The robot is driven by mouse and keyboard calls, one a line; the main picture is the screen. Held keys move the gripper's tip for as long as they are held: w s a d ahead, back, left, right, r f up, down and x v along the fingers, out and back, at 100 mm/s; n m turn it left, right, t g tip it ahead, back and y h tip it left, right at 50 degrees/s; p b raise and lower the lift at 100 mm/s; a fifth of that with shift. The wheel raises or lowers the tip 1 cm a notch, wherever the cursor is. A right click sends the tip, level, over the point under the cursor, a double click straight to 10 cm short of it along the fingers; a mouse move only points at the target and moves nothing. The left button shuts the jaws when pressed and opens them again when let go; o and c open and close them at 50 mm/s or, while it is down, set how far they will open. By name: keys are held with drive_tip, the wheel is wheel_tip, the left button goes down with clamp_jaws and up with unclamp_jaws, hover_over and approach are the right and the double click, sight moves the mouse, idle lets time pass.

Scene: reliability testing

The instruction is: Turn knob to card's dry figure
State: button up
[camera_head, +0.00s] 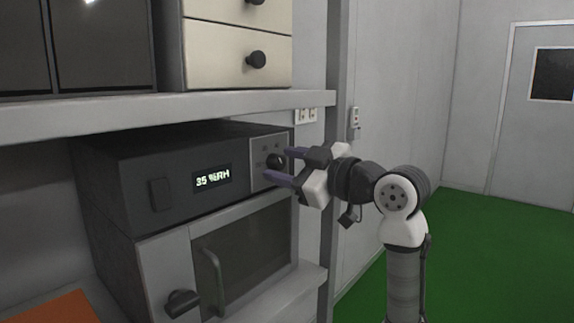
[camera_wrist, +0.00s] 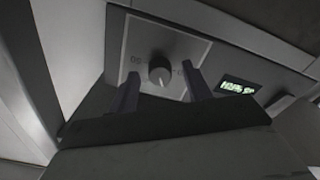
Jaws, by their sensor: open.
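The dark round knob (camera_head: 275,161) sits on a grey panel at the right end of the dark cabinet's front; it also shows in the wrist view (camera_wrist: 160,71) with a pale pointer mark. The display (camera_head: 212,179) left of it reads 35 %RH; it appears upside down in the wrist view (camera_wrist: 239,87). My gripper (camera_head: 283,166) is open in front of the knob, its two fingers on either side of it in the wrist view (camera_wrist: 159,84). I cannot tell whether they touch it. The panel's lettering is too small to read. No card can be made out.
Below the display is a chamber door with a window and a bar handle (camera_head: 214,279). A shelf (camera_head: 150,108) with drawers (camera_head: 235,55) runs above the cabinet. An orange surface (camera_head: 55,308) shows at lower left. Green floor (camera_head: 480,260) lies open at right.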

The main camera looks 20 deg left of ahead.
drive_tip(key=b+v, duration=0.2)
drive_tip(key=v, duration=1.1)
drive_tip(key=shift+d, duration=0.35)
drive_tip(key=shift+s, duration=0.1)
